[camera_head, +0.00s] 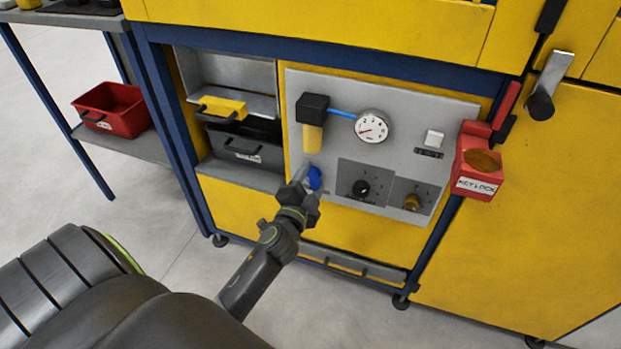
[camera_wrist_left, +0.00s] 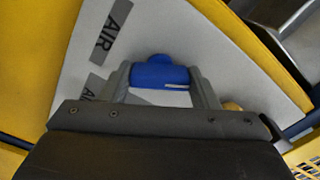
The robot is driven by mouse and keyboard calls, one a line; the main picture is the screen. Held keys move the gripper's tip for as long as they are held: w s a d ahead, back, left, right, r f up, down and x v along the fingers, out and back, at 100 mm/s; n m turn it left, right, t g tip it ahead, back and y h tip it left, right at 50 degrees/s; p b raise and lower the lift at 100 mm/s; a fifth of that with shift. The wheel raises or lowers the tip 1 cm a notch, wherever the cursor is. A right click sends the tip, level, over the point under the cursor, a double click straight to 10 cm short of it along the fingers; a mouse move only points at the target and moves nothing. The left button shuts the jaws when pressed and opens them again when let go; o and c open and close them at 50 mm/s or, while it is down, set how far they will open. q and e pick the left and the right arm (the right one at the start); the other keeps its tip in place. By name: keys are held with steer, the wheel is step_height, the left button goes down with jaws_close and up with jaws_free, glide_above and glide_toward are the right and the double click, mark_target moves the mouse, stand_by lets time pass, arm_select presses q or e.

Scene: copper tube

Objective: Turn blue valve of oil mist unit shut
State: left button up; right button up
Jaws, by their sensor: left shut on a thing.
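The blue valve (camera_head: 314,178) sits low on the left part of a grey panel (camera_head: 455,115), below a yellow-bodied unit with a black top (camera_head: 312,122). My left gripper (camera_head: 303,180) is at the valve and partly covers it in the head view. In the left wrist view the blue valve handle (camera_wrist_left: 158,74) lies between the two fingers of my left gripper (camera_wrist_left: 162,88), which is shut on it. A grey label reading AIR (camera_wrist_left: 108,32) is beside it. My right gripper is in neither view.
A pressure gauge (camera_head: 371,127), a black knob (camera_head: 360,188) and a brass knob (camera_head: 411,202) are on the panel. A red key-lock box (camera_head: 478,170) juts out at right. A dark bin (camera_head: 246,150) stands on the shelf at left.

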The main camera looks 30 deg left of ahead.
arm_select(q)
steer(key=m+p, duration=0.1)
steer(key=m, duration=0.4)
steer(key=shift+m, duration=0.4)
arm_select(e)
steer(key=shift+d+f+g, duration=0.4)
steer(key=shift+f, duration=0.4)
arm_select(q)
steer(key=shift+f, duration=0.1)
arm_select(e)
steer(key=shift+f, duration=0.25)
arm_select(q)
steer(key=o, duration=0.9)
steer(key=shift+o, duration=0.4)
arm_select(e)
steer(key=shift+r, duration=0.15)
arm_select(q)
steer(key=shift+s, duration=0.15)
